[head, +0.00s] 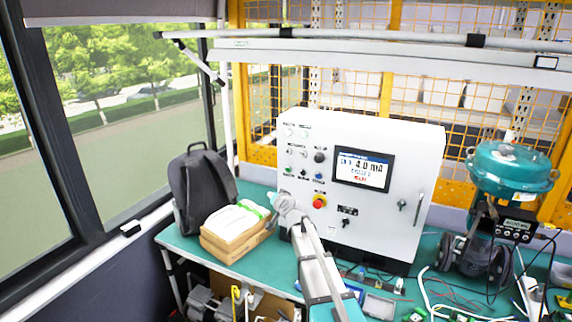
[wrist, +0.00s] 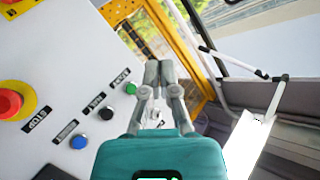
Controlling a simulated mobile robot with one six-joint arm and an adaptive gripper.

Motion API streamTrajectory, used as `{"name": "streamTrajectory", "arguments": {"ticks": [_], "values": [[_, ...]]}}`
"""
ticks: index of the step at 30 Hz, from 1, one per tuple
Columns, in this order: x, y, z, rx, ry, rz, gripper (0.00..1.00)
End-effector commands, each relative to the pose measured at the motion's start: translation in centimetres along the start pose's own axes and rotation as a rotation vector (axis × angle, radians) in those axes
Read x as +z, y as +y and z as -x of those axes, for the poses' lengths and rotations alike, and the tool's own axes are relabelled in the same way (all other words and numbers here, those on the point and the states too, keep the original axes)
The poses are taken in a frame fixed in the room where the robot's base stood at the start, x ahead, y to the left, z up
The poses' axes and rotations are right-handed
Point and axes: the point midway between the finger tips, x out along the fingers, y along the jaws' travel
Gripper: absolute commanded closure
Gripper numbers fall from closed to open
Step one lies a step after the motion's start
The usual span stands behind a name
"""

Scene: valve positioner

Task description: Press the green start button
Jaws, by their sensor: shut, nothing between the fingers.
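The green start button (head: 288,169) is at the left end of a row of buttons on the white control box. It also shows in the wrist view (wrist: 131,88), just left of my fingers. My gripper (head: 271,196) is shut and empty, in front of the box's left side and lower in the head view than the button. In the wrist view the closed fingertips (wrist: 158,70) point past the button's right side. They appear apart from it; the exact gap to the panel cannot be told.
A black button (wrist: 106,113), a blue button (wrist: 79,142) and a red emergency stop (wrist: 10,104) share the panel. Cardboard boxes with white packs (head: 237,226) and a dark backpack (head: 203,185) stand left of my gripper. A teal valve actuator (head: 510,170) stands right.

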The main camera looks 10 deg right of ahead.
Motion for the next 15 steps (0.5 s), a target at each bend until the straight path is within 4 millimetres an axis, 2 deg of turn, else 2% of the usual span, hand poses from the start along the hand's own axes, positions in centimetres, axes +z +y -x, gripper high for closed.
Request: {"name": "streamTrajectory", "arguments": {"ticks": [1, 6, 15], "values": [[-1.7, -0.4, -0.8, -0.001, 0.040, -0.017, 1.00], [-4.0, -0.6, -1.5, 0.001, 0.125, -0.054, 1.00], [-4.4, -0.5, -1.6, 0.001, 0.143, -0.061, 1.00]]}}
